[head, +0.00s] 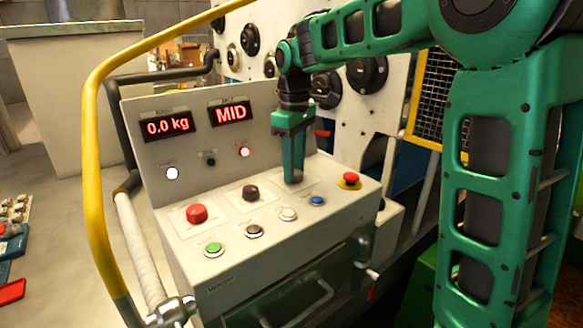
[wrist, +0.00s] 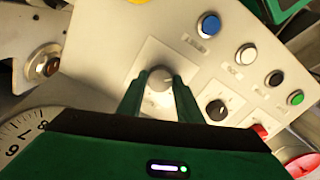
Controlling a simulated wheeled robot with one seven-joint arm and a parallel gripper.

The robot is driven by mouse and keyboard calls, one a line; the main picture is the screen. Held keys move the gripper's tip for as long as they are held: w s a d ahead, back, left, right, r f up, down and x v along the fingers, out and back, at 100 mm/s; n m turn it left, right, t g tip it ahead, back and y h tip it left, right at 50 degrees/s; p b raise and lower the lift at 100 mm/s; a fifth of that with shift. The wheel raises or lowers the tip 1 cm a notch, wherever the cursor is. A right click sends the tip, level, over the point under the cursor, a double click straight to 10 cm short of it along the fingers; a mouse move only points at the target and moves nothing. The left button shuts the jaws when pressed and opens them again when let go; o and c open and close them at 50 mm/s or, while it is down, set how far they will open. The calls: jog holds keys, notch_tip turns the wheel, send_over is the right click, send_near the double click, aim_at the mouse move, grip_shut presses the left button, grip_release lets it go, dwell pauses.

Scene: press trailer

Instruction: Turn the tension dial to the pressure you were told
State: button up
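A round grey dial (wrist: 158,80) on a pale square plate sits between the two green fingers of my gripper (wrist: 160,88) in the wrist view. The fingertips lie close against both its sides, with no clear gap. In the head view my gripper (head: 293,178) points down onto the right end of the sloping panel (head: 240,248) and hides the dial. The dial's label and pointer cannot be read. A left display (head: 168,126) reads 0.0 kg and a right display (head: 230,113) reads MID.
A red knob (head: 196,214) and a black knob (head: 250,193) stand left of my gripper. Green (head: 213,249), black (head: 254,231), white (head: 288,214) and blue (head: 317,201) buttons line the front. A red mushroom button (head: 349,180) is close on the right. A yellow rail (head: 92,160) curves along the left.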

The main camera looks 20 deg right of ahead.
jog(key=shift+m, duration=1)
jog(key=o, duration=1)
jog(key=shift+o, duration=0.2)
notch_tip(320, 180, up, 11)
jog(key=shift+w, duration=0.15)
jog(key=shift+d+f, duration=0.1)
jog(key=shift+d, duration=0.05)
